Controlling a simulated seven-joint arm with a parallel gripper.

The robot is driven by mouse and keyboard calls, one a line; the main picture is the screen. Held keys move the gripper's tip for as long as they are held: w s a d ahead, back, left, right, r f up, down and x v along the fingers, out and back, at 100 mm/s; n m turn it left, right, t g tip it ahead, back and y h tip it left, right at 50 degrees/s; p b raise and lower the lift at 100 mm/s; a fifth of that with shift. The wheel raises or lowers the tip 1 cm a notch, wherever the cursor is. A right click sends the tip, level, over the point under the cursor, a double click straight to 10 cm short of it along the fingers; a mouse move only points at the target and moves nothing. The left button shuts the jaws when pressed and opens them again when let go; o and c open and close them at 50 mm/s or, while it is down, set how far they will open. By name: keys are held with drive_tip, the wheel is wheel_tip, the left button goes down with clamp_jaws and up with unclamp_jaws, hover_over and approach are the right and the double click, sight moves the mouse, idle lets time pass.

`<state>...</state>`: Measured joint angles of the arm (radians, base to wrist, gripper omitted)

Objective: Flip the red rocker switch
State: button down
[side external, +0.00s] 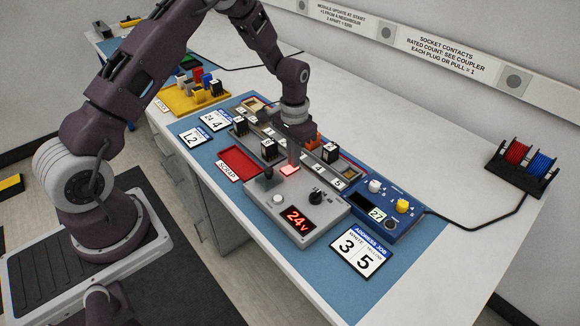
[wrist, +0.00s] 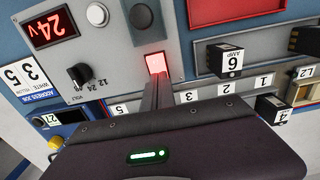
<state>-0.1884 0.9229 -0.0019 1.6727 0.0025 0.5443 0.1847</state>
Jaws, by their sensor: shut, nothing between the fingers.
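The red rocker switch (wrist: 155,63) glows pinkish red on the grey panel box (wrist: 112,50). In the side view the switch (side external: 289,170) sits at the box's back edge. The box's display (side external: 298,217) reads 24 v in red. My gripper (wrist: 155,78) is shut and empty, with its fingertips right at the near edge of the switch in the wrist view. In the side view my gripper (side external: 293,160) points down just above the switch. I cannot tell whether the tips touch it. The fingers hide a little of the panel beside the switch.
On the panel are a black knob (wrist: 80,74) and a round white button (wrist: 97,14). A numbered slot rail (wrist: 235,86), a black block marked 6 (wrist: 230,58) and a red scrap tray (side external: 238,163) are close by. A blue box (side external: 385,205) stands to the right.

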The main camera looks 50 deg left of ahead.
wheel_tip(320, 180, up, 7)
idle(0.6)
drive_tip(key=s+d+r+t, duration=0.1)
drive_tip(key=s+r, duration=0.1)
drive_tip(key=r, duration=0.4)
drive_tip(key=s+d+r+t, duration=0.1)
drive_tip(key=s+d+r, duration=0.15)
drive_tip(key=r, duration=0.35)
drive_tip(key=s+d+r+t, duration=0.25)
drive_tip(key=s+r, duration=0.75)
drive_tip(key=s, duration=0.5)
drive_tip(key=s+d+t, duration=0.1)
drive_tip(key=s+d, duration=0.1)
drive_tip(key=s, duration=0.7)
drive_tip(key=shift+s, duration=0.2)
